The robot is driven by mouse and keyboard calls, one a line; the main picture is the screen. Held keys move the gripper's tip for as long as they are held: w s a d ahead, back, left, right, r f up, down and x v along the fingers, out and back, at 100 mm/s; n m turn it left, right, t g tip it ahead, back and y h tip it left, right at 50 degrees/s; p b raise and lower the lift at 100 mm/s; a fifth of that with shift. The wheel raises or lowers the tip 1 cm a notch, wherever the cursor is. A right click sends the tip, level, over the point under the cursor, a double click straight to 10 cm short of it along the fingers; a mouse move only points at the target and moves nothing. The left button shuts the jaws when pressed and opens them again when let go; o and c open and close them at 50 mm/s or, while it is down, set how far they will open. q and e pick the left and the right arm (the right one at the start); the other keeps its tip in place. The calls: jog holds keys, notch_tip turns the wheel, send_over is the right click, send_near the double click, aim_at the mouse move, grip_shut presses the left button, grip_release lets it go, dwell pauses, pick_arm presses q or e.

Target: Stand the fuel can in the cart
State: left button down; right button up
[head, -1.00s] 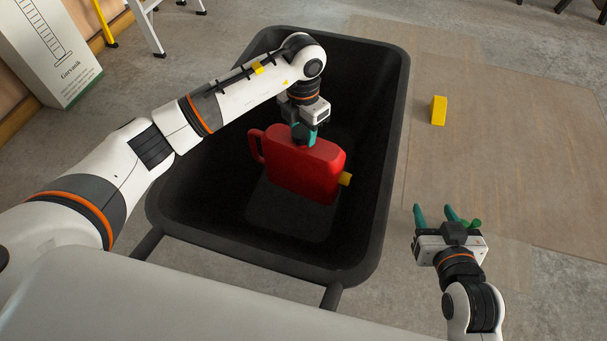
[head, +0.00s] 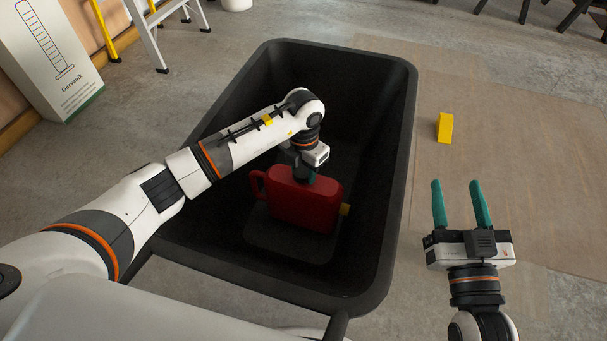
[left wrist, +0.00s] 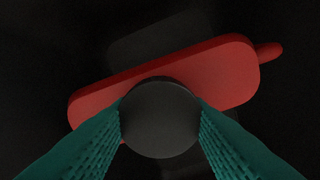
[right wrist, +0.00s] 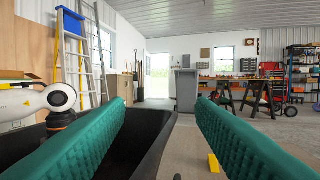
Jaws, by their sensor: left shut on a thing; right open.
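The red fuel can (head: 300,208) is inside the black tub of the cart (head: 402,165), its handle to the left and a yellow spout end to the right. My left gripper (head: 306,178) reaches down onto its top. In the left wrist view the can (left wrist: 215,70) lies below the fingers, which are shut on its dark round cap (left wrist: 160,120). The can looks upright and low in the tub; whether its base touches the floor I cannot tell. My right gripper (head: 457,188) is open and empty, outside the cart at the right.
A yellow block (head: 444,128) stands on the brown floor mat (head: 510,180) right of the cart. A ladder (head: 148,30) and a white box (head: 50,55) are at the back left. The tub is otherwise empty around the can.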

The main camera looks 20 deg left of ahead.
pick_arm(q)
jog(key=shift+f, duration=0.7)
pick_arm(e)
jog(key=shift+s+a+r+t, duration=0.1)
jog(key=shift+s+r+t, duration=0.05)
jog(key=shift+r+t, duration=0.65)
jog(key=shift+r, duration=0.15)
pick_arm(q)
jog(key=c, duration=0.8)
grip_release()
jog(key=shift+f, duration=0.1)
pick_arm(e)
jog(key=shift+r, duration=0.1)
